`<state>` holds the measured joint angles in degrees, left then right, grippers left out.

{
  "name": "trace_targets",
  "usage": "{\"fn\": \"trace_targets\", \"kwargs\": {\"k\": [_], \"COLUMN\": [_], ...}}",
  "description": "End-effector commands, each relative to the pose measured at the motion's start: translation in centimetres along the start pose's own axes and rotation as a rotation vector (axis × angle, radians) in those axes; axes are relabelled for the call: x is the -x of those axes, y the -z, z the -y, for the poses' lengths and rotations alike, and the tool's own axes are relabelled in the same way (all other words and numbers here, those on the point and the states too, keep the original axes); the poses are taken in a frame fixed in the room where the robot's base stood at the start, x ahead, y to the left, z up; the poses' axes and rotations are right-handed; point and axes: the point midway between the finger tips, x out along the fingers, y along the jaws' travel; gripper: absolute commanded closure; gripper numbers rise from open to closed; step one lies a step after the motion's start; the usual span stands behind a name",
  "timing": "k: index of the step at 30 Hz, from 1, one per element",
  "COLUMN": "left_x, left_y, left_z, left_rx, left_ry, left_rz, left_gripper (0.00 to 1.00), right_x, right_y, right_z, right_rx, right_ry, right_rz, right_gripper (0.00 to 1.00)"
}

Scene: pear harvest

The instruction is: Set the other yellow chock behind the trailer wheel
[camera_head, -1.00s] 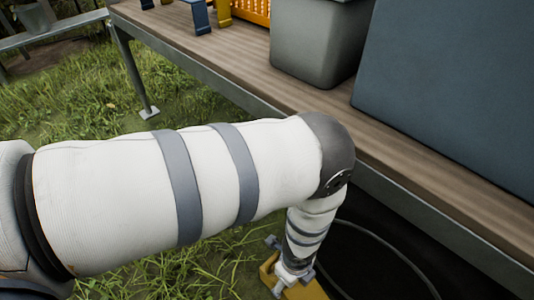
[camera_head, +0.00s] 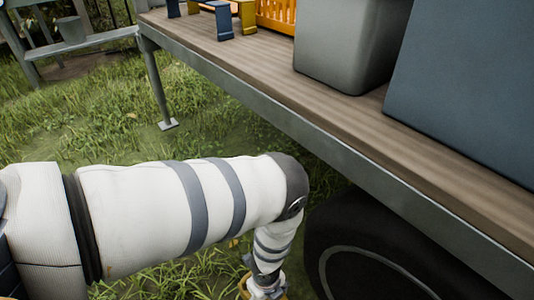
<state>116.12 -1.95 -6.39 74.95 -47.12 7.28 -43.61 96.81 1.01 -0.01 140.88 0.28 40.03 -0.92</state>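My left arm comes in from the left and bends down at its elbow. My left gripper (camera_head: 266,290) is at the bottom edge of the view, partly cut off. It is over a yellow chock (camera_head: 243,286), which shows on both sides of it and seems held in it. The fingertips are hidden. The dark trailer wheel (camera_head: 335,235) is to the right, under the trailer bed, with a gap between it and the gripper. Whether the chock touches the ground cannot be seen. My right gripper is not in view.
The trailer bed (camera_head: 300,110) runs diagonally above the wheel. It carries a grey bin (camera_head: 345,45), a large blue-grey box (camera_head: 465,90), an orange crate (camera_head: 276,14) and small blue and yellow stands. A support leg (camera_head: 158,85) stands on open grass at left.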

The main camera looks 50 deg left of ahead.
Motion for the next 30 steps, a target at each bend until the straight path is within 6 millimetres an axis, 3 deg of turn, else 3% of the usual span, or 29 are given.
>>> {"fn": "trace_targets", "kwargs": {"k": [3,4,6,17,20,24,30], "left_x": [-0.4,-0.3,-0.3,0.0,1.7,6.0,10.6], "left_y": [0.0,0.0,0.0,0.0,0.0,0.1,0.0], "left_z": [0.0,0.0,0.0,0.0,0.1,0.3,0.2], "left_rx": [0.000,0.000,0.000,0.000,0.000,0.000,0.001], "left_ry": [0.000,-0.001,0.000,0.000,0.003,0.008,0.005], "left_rz": [0.000,0.000,0.000,0.000,0.000,0.000,0.000], "left_gripper": [0.76,0.21,0.05,0.05,0.05,0.05,0.05], "right_x": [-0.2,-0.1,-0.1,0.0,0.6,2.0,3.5], "right_y": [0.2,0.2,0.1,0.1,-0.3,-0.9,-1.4], "right_z": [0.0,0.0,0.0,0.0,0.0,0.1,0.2], "right_rx": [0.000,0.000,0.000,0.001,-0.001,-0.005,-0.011], "right_ry": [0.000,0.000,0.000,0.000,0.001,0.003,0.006], "right_rz": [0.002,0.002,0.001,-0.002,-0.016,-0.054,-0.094], "right_gripper": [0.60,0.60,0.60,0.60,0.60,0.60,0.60]}}
